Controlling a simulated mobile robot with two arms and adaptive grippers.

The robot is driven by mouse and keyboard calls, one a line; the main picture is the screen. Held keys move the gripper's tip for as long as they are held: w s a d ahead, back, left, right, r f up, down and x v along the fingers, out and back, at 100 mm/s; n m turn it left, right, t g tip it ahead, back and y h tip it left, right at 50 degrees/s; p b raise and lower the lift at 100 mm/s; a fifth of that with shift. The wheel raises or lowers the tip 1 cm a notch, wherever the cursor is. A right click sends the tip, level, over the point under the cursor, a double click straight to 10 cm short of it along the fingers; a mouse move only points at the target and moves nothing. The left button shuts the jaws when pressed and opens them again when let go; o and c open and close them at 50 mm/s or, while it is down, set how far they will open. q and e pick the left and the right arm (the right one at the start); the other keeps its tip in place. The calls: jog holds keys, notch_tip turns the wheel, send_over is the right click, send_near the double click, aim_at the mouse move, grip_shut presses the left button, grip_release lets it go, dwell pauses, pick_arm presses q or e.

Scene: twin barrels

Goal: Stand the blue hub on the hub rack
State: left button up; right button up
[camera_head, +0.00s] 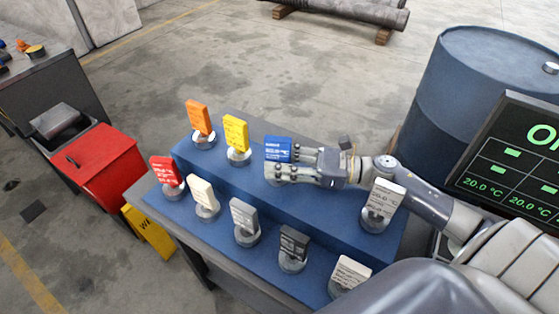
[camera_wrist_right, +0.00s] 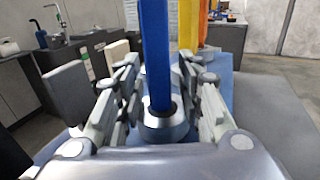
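The blue hub (camera_head: 278,148) is a flat upright slab standing in a round grey base on the upper step of the blue two-step hub rack (camera_head: 330,212). My right gripper (camera_head: 290,163) reaches in from the right, its fingers at the hub. In the right wrist view, the blue hub (camera_wrist_right: 155,50) rises between the spread fingers of the right gripper (camera_wrist_right: 162,85), with a gap on each side. Its lower end sits in a round base (camera_wrist_right: 165,125). The right gripper is open. My left gripper is not in view.
Orange (camera_head: 199,117) and yellow (camera_head: 236,132) hubs stand left of the blue one. A light grey hub (camera_head: 383,200) stands on its right, near my forearm. Several hubs fill the lower step. A blue barrel (camera_head: 470,100) and a screen (camera_head: 515,160) are at the right.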

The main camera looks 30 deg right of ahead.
jog(key=shift+r+p, duration=0.25)
jog(key=shift+p, duration=0.05)
jog(key=b+v, duration=0.3)
jog(key=v, duration=0.8)
jog(key=shift+f+b, duration=0.2)
jog(key=shift+b, duration=0.1)
jog(key=shift+s+d+r, duration=0.1)
jog(key=shift+s+d, duration=0.2)
jog(key=shift+d, duration=0.15)
